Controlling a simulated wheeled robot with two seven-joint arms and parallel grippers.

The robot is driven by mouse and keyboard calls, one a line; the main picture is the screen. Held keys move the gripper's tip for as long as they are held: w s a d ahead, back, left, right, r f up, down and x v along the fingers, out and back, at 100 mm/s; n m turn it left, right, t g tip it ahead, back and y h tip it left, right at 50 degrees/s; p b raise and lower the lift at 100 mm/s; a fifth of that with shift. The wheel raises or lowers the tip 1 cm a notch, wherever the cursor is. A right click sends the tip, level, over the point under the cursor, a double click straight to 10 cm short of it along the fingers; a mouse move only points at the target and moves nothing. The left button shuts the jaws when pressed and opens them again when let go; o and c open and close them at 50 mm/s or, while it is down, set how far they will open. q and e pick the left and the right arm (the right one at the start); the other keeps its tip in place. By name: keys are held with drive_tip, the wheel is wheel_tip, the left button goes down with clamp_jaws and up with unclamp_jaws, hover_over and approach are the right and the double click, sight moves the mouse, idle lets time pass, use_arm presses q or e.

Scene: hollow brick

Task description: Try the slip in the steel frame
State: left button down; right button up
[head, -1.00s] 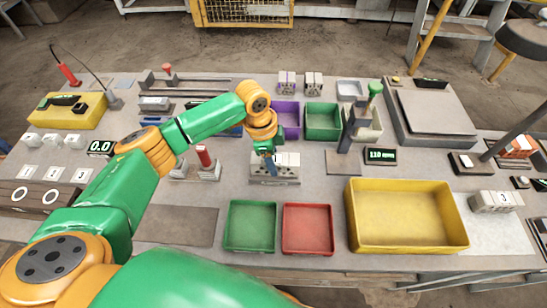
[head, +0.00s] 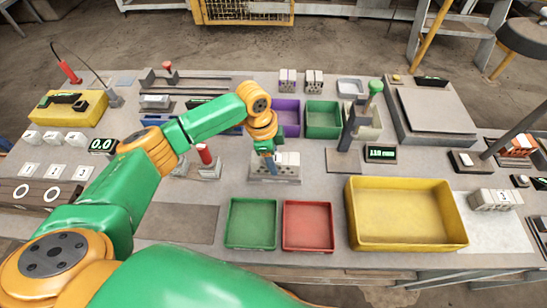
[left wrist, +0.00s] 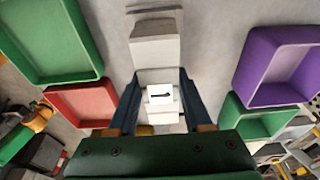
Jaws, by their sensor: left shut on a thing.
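My left gripper (head: 270,172) points down over a grey, steel-looking frame (head: 284,179) with round holes in its front, near the table's middle. In the left wrist view, the two dark fingers of my left gripper (left wrist: 160,108) are closed around a small white slip (left wrist: 161,93) with a black mark. Pale grey blocky parts show beyond and below the slip. I cannot tell whether the slip touches the frame or is inside it. My right gripper is out of view.
Green (head: 251,246) and red (head: 308,246) trays stand in front of the frame, with a large yellow tray (head: 408,244) to the right. Purple (head: 290,134) and green (head: 322,136) bins stand behind. A green-topped upright gauge (head: 350,140) is on the right. A flat grey mat lies front left.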

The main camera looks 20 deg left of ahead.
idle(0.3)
use_arm(q)
drive_tip(key=shift+c, duration=1.2)
unclamp_jaws()
drive_tip(key=shift+r, duration=0.1)
drive_tip(key=r, duration=0.2)
drive_tip(key=a+r, duration=0.1)
drive_tip(key=r, duration=0.1)
drive_tip(key=r+b, duration=0.1)
drive_tip(key=r, duration=0.2)
drive_tip(key=shift+s+a, duration=0.15)
drive_tip(key=shift+s, duration=0.1)
